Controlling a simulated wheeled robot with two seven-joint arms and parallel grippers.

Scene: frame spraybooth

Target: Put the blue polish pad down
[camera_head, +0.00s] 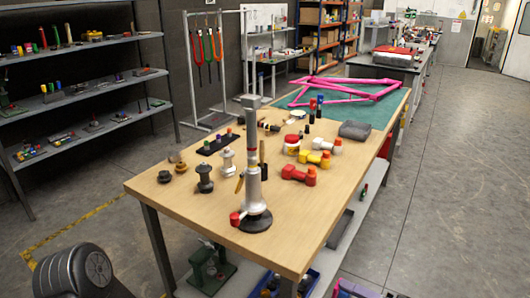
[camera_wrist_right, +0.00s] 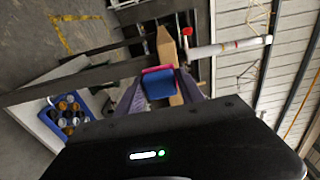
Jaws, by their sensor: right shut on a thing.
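The blue polish pad (camera_wrist_right: 158,84), with a pink-red layer along one edge, shows in the right wrist view. My right gripper (camera_wrist_right: 160,93) is shut on it, with a finger on each side. The pad appears held in front of the bench edge; its exact gap to the bench cannot be told. My left gripper is not in view.
The wooden bench (camera_head: 190,210) carries a tall grey-white stand (camera_head: 253,180), red, yellow and white dumbbell-shaped tools, a dark cloth (camera_head: 355,130) and a pink frame (camera_head: 345,88) on a green mat. Bare wood lies at front left. A blue crate (camera_wrist_right: 52,128) sits lower down.

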